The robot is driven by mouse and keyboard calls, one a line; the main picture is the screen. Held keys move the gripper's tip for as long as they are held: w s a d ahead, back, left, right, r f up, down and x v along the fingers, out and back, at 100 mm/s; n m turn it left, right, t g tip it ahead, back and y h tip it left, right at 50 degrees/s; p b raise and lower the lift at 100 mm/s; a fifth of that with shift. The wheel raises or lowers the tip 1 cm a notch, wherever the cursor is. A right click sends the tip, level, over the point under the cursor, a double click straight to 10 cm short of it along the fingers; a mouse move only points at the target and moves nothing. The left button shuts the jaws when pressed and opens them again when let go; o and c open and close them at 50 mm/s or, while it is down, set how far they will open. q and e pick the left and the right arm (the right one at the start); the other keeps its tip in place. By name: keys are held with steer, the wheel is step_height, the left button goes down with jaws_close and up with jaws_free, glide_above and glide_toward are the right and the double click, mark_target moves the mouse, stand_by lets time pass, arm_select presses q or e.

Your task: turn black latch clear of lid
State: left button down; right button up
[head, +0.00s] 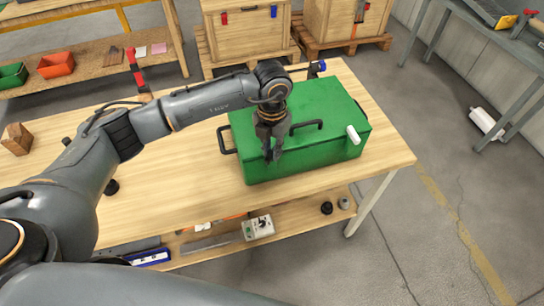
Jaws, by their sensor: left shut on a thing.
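A green box with a green lid (325,108) stands on the wooden table. A black handle lies on top of the lid, and another black handle (227,140) is on the box's left side. A white latch (353,135) sits at the front right edge of the lid. My left gripper (272,156) points down at the front left edge of the lid and is shut on the black latch there. The fingers cover the latch, so its angle over the lid cannot be told. My right gripper is out of view.
A lower shelf holds small parts. Wooden crates stand behind.

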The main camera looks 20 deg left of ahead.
mark_target(272, 153)
arm_select(q)
steer(key=m+b, duration=0.1)
steer(key=b, duration=0.1)
steer(key=m+b, duration=0.4)
steer(key=shift+f+b, duration=0.3)
steer(key=shift+r+m+b, duration=0.25)
steer(key=shift+m+b, duration=1.25)
steer(key=shift+m, duration=0.1)
steer(key=c, duration=1.3)
jaws_free()
steer(key=shift+r, duration=0.15)
step_height(272, 153, up, 12)
steer(key=shift+f, duration=0.1)
